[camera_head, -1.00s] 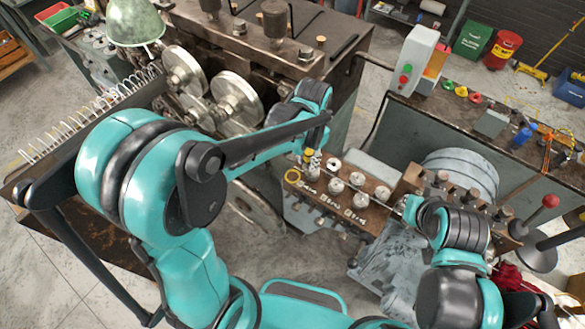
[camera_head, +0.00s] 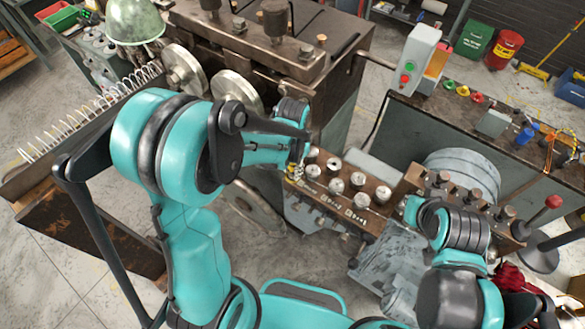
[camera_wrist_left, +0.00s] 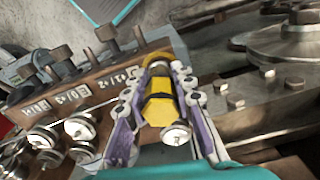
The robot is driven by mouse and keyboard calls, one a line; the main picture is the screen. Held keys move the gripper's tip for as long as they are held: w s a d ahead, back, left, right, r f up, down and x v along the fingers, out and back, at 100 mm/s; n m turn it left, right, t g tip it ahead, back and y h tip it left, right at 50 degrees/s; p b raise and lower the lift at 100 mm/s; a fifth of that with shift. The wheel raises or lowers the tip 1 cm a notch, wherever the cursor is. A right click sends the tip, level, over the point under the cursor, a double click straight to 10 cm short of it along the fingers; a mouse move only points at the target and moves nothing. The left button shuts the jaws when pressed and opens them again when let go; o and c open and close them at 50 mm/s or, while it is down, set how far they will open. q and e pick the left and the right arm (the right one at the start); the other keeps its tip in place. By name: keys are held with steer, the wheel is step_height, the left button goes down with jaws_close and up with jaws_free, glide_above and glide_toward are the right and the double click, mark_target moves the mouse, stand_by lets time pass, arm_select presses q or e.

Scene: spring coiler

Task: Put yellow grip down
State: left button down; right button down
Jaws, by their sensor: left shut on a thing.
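The yellow grip (camera_wrist_left: 158,103) is between the two fingers of my left gripper (camera_wrist_left: 165,108) in the left wrist view. The gripper is shut on it, and a round metal end shows at its near side. In the head view my left gripper (camera_head: 297,170) is at the left end of the brown block (camera_head: 376,190), and the grip is mostly hidden there. I cannot tell whether the grip touches the block. My right arm reaches the right part of the machine, but its fingers are not clearly visible.
Several round metal knobs (camera_head: 336,186) stand on the brown block beside my left gripper. Large metal wheels (camera_head: 238,92) are behind my left arm. A control box with buttons (camera_head: 412,62) and a workbench (camera_head: 450,120) stand to the right.

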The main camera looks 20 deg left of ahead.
arm_select(q)
steer(key=c, duration=1.3)
jaws_free()
steer(key=shift+w+f, duration=0.1)
steer(key=shift+r, duration=0.2)
step_height(320, 180, up, 11)
steer(key=shift+r+p, duration=0.2)
steer(key=shift+p, duration=0.7)
steer(key=shift+r, duration=0.35)
steer(key=shift+s+a+r+n+t, duration=0.85)
steer(key=shift+s+t, duration=0.35)
steer(key=shift+s, duration=0.5)
steer(key=shift+s+a+r+n+t, duration=0.7)
steer(key=shift+s+n+t, duration=0.4)
steer(key=shift+s, duration=0.6)
steer(key=shift+s+a+r+n+t, duration=0.75)
steer(key=shift+s+t, duration=0.55)
steer(key=shift+s, duration=0.4)
